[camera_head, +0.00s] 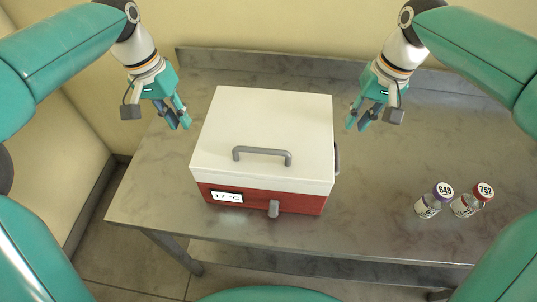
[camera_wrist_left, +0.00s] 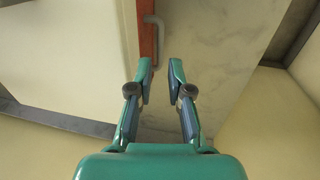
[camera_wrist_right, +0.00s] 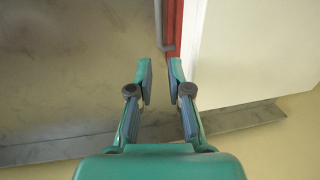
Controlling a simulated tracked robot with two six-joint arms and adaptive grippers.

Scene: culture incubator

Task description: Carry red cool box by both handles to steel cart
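The red cool box (camera_head: 262,150) with a white lid stands on a steel table, its display and latch facing me. A grey handle sits on its lid, and a grey side handle (camera_head: 337,158) shows on its right. My left gripper (camera_head: 181,122) is open and empty, left of the box and above the table. In the left wrist view the left side handle (camera_wrist_left: 155,30) lies just beyond the fingertips. My right gripper (camera_head: 356,124) is open and empty, right of the box. In the right wrist view the right side handle (camera_wrist_right: 161,25) lies beyond its fingertips. No steel cart is identifiable.
Two vials, one purple-capped (camera_head: 430,203) and one red-capped (camera_head: 470,200), stand on the steel table (camera_head: 390,225) to the right of the box. A low backsplash and a wall are behind. The tabletop beside the box is otherwise clear.

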